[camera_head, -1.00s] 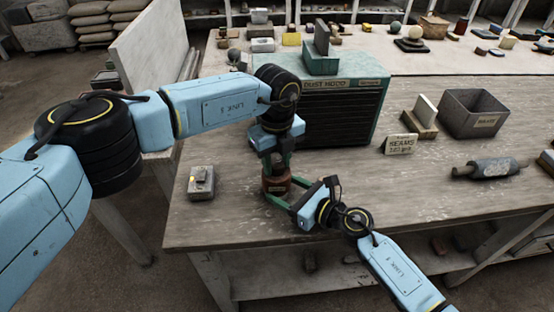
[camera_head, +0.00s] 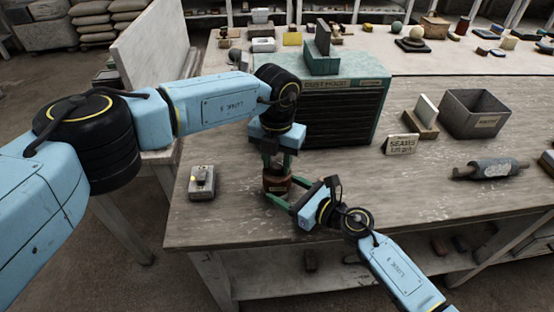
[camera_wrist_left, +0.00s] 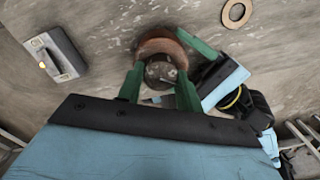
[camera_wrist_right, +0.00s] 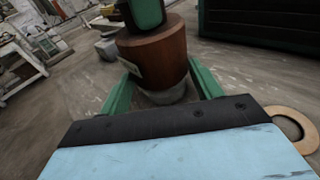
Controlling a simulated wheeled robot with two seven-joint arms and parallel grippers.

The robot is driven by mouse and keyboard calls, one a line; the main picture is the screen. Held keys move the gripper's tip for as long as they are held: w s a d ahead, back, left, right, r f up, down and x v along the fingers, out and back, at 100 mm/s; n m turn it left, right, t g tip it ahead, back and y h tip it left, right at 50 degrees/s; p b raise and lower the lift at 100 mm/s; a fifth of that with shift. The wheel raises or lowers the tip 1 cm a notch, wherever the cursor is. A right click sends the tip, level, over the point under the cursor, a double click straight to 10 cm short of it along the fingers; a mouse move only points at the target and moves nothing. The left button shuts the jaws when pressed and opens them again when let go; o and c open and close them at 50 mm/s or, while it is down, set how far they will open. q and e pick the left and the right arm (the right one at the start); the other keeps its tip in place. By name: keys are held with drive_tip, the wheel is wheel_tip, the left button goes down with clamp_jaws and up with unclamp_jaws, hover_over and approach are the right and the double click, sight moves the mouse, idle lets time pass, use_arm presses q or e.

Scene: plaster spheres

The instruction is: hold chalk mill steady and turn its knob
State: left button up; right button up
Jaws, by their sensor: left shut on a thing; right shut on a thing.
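My left gripper (camera_head: 277,163) comes down from above and is shut on the mill's dark knob. The left wrist view shows the round knob (camera_wrist_left: 161,72) between the green fingers, with the brown body (camera_wrist_left: 165,46) behind it. My right gripper (camera_wrist_right: 158,78) reaches in from the side and is shut on the mill's body (camera_wrist_right: 158,52), one green finger on each side. A pale label and a grey base show there. The knob is mostly hidden in the head view.
A small grey box (camera_head: 202,181) with a yellow light lies left of the mill. The green cabinet (camera_head: 338,112) stands close behind it. A flat ring (camera_wrist_left: 236,13) lies on the table nearby. A grey bin (camera_head: 484,113) and a roller (camera_head: 490,169) are farther right.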

use_arm(q)
drive_tip(key=m, duration=0.4)
drive_tip(key=shift+m, duration=0.3)
drive_tip(key=m, duration=0.5)
drive_tip(key=shift+w+r, duration=0.1)
drive_tip(key=m, duration=1)
drive_tip(key=shift+w, duration=0.1)
drive_tip(key=m, duration=1)
drive_tip(key=shift+d, duration=0.1)
drive_tip(key=m, duration=0.4)
drive_tip(key=shift+m, duration=0.4)
drive_tip(key=shift+d+m, duration=0.1)
drive_tip(key=shift+m, duration=2.5)
